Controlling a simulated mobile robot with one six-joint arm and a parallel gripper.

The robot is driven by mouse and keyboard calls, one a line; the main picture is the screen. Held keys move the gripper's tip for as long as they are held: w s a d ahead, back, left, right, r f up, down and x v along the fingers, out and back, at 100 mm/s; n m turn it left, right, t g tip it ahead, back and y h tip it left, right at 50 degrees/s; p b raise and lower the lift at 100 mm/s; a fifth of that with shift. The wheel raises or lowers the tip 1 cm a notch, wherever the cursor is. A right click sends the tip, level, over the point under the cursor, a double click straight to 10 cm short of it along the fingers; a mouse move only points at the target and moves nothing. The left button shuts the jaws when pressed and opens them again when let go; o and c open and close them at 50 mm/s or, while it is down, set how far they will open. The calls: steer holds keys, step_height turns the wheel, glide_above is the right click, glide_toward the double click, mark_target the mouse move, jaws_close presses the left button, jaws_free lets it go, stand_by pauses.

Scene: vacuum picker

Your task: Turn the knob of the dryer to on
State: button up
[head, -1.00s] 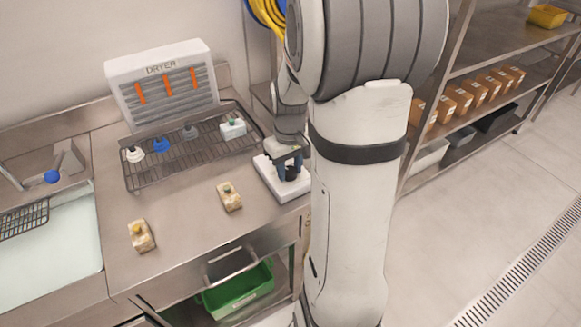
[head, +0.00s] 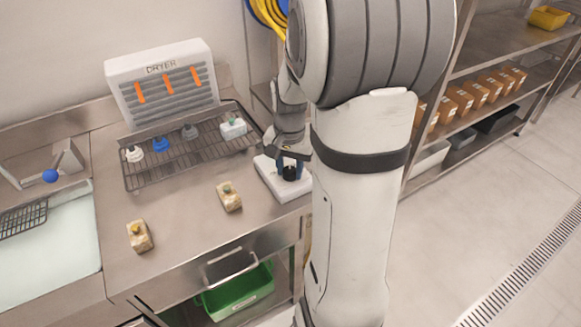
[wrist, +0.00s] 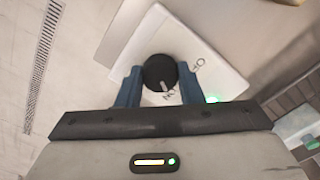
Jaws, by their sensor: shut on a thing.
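The dryer's control is a white box (head: 268,180) at the right end of the counter, with a black round knob (head: 290,173) on top. In the wrist view the knob (wrist: 159,70) sits between the blue fingers of my gripper (wrist: 159,76), which is shut on it. The knob's white pointer faces down the picture, towards the ON lettering (wrist: 172,96). The OFF lettering (wrist: 191,68) is to its right. A small green light (wrist: 212,99) glows on the box. The dryer panel (head: 162,85), with orange strips, stands against the wall.
A wire rack (head: 185,155) holding several small capped items stands in front of the dryer. Two tan blocks (head: 229,197) (head: 140,236) lie on the counter. A green bin (head: 238,292) is below. A shelf with boxes (head: 458,102) stands at right.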

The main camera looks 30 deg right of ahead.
mark_target(290, 170)
steer(key=shift+m, duration=0.6)
steer(key=shift+r, duration=0.1)
steer(key=o, duration=1)
steer(key=shift+c, duration=0.2)
step_height(290, 170, up, 8)
steer(key=shift+f, duration=0.15)
